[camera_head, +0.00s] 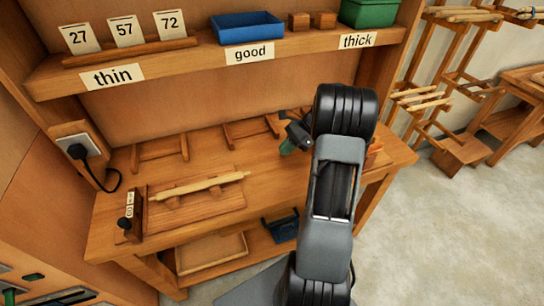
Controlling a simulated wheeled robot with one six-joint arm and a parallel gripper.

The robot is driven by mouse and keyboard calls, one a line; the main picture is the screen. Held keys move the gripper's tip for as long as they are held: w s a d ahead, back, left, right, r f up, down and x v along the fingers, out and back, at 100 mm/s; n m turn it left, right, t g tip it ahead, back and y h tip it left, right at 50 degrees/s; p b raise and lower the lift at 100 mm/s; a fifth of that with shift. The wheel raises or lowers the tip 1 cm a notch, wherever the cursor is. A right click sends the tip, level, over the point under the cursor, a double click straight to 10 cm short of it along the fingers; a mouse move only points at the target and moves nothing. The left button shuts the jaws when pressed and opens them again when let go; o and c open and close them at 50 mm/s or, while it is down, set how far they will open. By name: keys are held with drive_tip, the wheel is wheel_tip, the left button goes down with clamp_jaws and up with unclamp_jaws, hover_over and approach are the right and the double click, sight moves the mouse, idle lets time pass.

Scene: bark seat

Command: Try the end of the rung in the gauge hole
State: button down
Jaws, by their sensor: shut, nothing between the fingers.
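The rung (200,187), a pale round wooden rod, lies across two small supports on a wooden board (228,203) on the bench. Its left end points toward an upright wooden block (137,212) with a small white label and a black knob, which looks like the gauge. The gauge hole cannot be made out from here. My gripper (292,138) is shut and empty over the right part of the bench, well to the right of the rung and apart from it. Its fingertips are small and partly unclear, with something green at or just below them.
A shelf above holds number cards (124,32), a blue bin (247,28) and a green bin (369,12) over thin, good and thick labels. Wooden frames (160,149) stand at the bench's back. A black plug and cable (112,180) hang at left. My arm hides the bench's right part.

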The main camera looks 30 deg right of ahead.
drive_tip(key=x, duration=0.9)
drive_tip(key=shift+a+f, duration=0.1)
drive_tip(key=shift+a, duration=0.05)
drive_tip(key=shift+w+a+p, duration=0.15)
drive_tip(key=shift+a+p, duration=0.3)
drive_tip(key=shift+a, duration=0.6)
drive_tip(key=shift+w+a, duration=0.2)
drive_tip(key=shift+a, duration=0.6)
